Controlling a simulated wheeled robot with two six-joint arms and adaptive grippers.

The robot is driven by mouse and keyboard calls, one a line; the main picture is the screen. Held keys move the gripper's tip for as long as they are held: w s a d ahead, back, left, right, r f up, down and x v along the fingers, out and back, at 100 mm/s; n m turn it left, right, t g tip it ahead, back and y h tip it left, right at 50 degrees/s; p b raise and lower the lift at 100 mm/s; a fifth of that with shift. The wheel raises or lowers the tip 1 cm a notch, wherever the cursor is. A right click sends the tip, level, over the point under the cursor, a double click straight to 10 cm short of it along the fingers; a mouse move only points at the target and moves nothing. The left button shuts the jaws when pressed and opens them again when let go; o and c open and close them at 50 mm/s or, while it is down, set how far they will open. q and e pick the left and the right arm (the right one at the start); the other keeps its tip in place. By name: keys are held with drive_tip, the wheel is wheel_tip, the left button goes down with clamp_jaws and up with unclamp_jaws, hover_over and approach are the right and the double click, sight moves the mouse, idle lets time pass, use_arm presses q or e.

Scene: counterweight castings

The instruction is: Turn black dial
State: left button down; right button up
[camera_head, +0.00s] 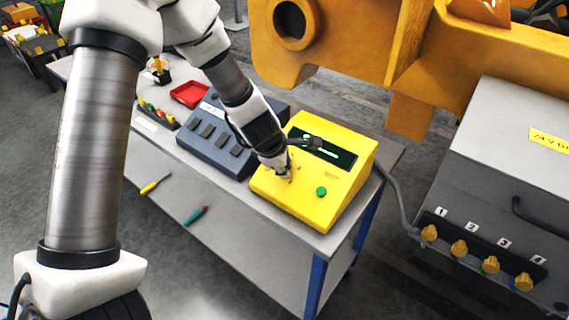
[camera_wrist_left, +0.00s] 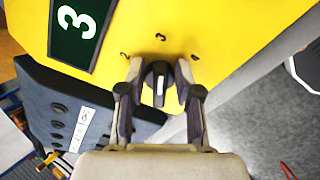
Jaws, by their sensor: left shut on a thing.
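The yellow control box (camera_head: 330,190) stands on the right end of the table, with a dark display (camera_head: 328,152) and a green button (camera_head: 321,191). My left gripper (camera_head: 284,174) is at the box's sloped face, and its fingers hide the dial in the head view. In the left wrist view, the black dial (camera_wrist_left: 158,82) sits between the two fingertips, which are shut on its sides. Its white mark points up towards the small 3 on the face. The display (camera_wrist_left: 80,28) shows a large 3. My right gripper is not in view.
A dark grey device (camera_head: 215,140) stands just left of the yellow box. A red tray (camera_head: 190,94) is further back. An orange casting (camera_head: 400,60) hangs behind, and a grey cabinet (camera_head: 500,190) with yellow knobs stands right.

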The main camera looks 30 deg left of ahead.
use_arm(q)
drive_tip(key=shift+w+r, duration=0.1)
drive_tip(key=shift+r, duration=0.05)
drive_tip(key=c, duration=1.2)
unclamp_jaws()
drive_tip(key=shift+o, duration=0.2)
drive_tip(key=v, duration=1.2)
